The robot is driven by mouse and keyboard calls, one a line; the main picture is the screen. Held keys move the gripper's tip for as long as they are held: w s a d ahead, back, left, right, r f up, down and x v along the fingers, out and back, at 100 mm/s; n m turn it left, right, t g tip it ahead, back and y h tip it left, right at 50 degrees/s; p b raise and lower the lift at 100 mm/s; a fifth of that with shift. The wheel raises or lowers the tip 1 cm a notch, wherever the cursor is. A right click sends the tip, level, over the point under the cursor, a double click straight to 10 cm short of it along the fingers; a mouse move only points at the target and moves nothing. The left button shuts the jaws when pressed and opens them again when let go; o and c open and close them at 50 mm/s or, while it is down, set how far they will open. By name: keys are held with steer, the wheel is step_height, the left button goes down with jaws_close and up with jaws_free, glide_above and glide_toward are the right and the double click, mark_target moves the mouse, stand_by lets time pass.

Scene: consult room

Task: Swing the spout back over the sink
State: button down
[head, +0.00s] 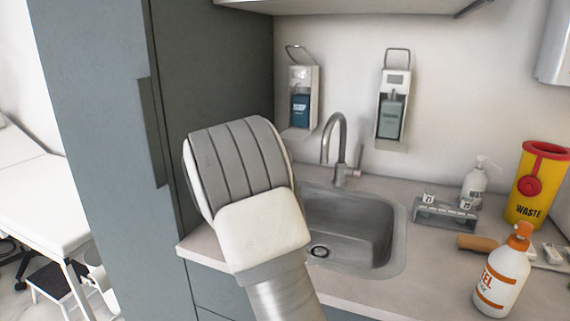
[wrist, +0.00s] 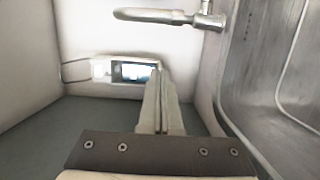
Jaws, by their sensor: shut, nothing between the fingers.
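The grey metal tap stands behind the sink, and its curved spout (head: 334,128) rises and bends to the left and down in the head view. The spout tip hangs near the back left of the sink basin (head: 350,225); I cannot tell whether it is over the basin or the rim. In the wrist view the spout (wrist: 150,15) lies across the top, with the sink wall (wrist: 262,80) at the right. My gripper (wrist: 162,75) is shut and empty, with its fingertips below the spout in that picture and apart from it. In the head view my arm hides the gripper.
Two wall dispensers (head: 300,98) (head: 393,105) hang behind the tap. A tall grey cabinet (head: 215,60) stands at the left. On the right counter are a small rack (head: 445,216), a pump bottle (head: 474,185), a gel bottle (head: 502,275) and a yellow waste bin (head: 533,190).

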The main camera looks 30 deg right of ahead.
mark_target(324, 154)
steer(key=d, duration=0.9)
steer(key=shift+w+b, duration=0.3)
steer(key=shift+w, duration=0.05)
steer(key=shift+s+f+b, duration=0.1)
steer(key=shift+f+b, duration=0.1)
steer(key=shift+b, duration=0.15)
steer(key=s+d+b, duration=0.1)
steer(key=s+b, duration=0.1)
steer(key=b, duration=0.3)
steer(key=shift+d+f, duration=0.1)
steer(key=shift+s+d+r, duration=0.15)
steer(key=shift+s+r, duration=0.05)
steer(key=shift+s, duration=0.05)
